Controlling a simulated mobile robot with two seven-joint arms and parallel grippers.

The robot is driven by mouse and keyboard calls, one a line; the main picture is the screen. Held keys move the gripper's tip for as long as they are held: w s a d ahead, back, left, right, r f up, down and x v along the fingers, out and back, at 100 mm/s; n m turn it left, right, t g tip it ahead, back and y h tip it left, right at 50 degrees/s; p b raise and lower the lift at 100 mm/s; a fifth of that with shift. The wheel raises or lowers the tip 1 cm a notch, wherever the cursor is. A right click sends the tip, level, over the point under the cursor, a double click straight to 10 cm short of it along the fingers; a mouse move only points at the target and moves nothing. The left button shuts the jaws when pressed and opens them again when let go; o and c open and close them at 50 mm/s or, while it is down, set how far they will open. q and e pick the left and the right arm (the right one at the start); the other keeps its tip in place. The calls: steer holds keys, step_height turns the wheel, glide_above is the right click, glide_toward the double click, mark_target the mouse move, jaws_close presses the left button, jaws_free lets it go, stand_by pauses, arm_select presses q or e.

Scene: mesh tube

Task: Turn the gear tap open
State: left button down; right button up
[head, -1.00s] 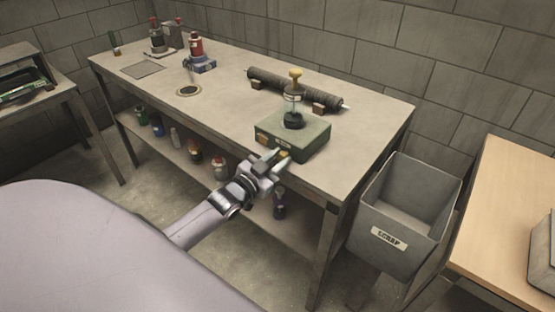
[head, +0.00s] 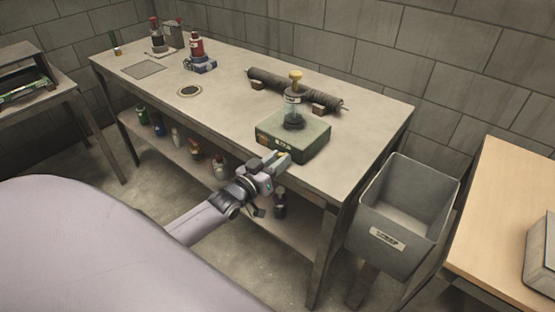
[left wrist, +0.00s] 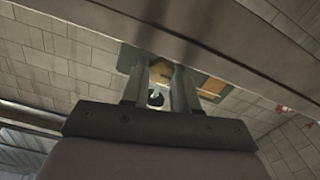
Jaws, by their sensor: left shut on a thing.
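A green box (head: 303,143) stands near the front edge of the grey workbench. A clear upright vessel with a yellow knob (head: 295,82) and a dark lower part stands on top of it. The gear tap appears to be the small yellow-brass piece at the box's front, mostly hidden by my fingers in the head view. In the left wrist view a yellow-brass piece (left wrist: 162,73) sits between the fingertips. My left gripper (head: 279,160) is shut on it; its fingers also show in the left wrist view (left wrist: 160,82). My right gripper is not in view.
A dark mesh tube (head: 290,91) lies on blocks behind the box. A red-topped device (head: 197,52) and a round flush ring (head: 189,91) are farther left on the bench (head: 225,105). A grey scrap bin (head: 400,207) hangs at the right end. Bottles stand on the lower shelf.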

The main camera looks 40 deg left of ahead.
arm_select(q)
steer(key=shift+n, duration=0.5)
steer(key=c, duration=1.1)
jaws_free()
steer(key=shift+c, duration=0.2)
steer(key=s, duration=0.7)
steer(key=shift+a, duration=0.3)
steer(key=s+d+f+m+g, duration=0.2)
steer(key=s+d+f+g, duration=0.1)
steer(key=s+d+f, duration=0.2)
steer(key=s+d+f+m+g+h, duration=0.1)
steer(key=s+d+f+g, duration=0.3)
steer(key=s+d, duration=0.6)
steer(key=s+f+m, duration=0.1)
steer(key=s+f, duration=0.1)
steer(key=s, duration=0.1)
steer(key=shift+s+m+g+p, duration=0.3)
steer(key=shift+s+m+p, duration=0.05)
steer(key=shift+s+m, duration=0.05)
